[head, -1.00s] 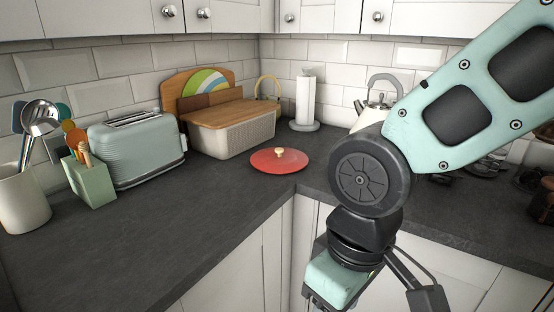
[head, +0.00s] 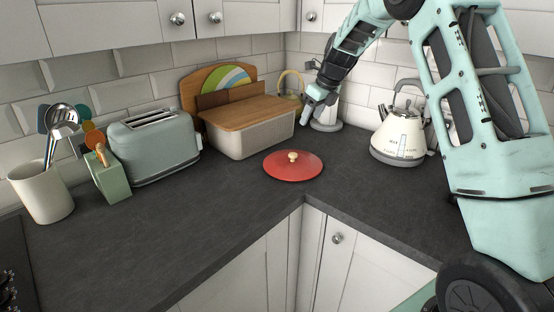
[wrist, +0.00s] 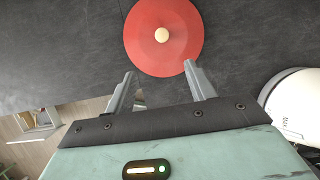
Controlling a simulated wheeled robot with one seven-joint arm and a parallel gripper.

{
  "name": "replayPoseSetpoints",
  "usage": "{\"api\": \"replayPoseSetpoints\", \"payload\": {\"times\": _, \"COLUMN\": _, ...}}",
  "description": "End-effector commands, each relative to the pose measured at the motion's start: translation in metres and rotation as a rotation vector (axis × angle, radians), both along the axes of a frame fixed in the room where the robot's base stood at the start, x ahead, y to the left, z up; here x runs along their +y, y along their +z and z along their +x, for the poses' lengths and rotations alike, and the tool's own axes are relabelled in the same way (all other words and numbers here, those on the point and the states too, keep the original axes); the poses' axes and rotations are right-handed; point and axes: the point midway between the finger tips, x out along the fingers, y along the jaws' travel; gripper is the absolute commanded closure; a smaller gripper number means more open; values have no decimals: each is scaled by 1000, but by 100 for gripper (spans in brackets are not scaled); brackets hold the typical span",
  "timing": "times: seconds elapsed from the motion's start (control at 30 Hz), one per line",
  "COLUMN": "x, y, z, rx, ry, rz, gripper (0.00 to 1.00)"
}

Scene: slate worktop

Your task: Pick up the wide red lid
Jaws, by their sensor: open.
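The wide red lid (head: 293,166) lies flat on the slate worktop near the inner corner, with a small pale knob on top. In the wrist view the lid (wrist: 163,50) is just beyond the fingertips, its knob up. My gripper (wrist: 160,75) is open and empty, its two fingers apart with the lid's near edge ahead of and between them. In the head view my gripper (head: 312,103) is up behind the lid, beside the bread bin's right end, apart from the lid. Its fingers are small there.
A bread bin (head: 255,137) with a wooden top stands behind the lid. A toaster (head: 152,150) and utensil pot (head: 43,194) are left. The worktop in front of the toaster is clear.

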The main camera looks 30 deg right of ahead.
Motion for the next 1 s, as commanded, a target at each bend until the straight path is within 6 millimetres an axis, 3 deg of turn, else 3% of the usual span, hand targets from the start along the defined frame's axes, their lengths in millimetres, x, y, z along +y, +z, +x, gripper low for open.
{"api": "replayPoseSetpoints", "payload": {"times": 0.17, "x": -9, "y": -11, "z": 8, "rx": 2, "ry": -56, "rz": 13, "gripper": 45}}
{"api": "replayPoseSetpoints", "payload": {"times": 0.63, "x": 3, "y": -96, "z": 40, "rx": 3, "ry": -51, "rz": 13, "gripper": 45}}
{"api": "replayPoseSetpoints", "payload": {"times": 1.0, "x": 8, "y": -124, "z": 52, "rx": 3, "ry": -51, "rz": 13, "gripper": 45}}
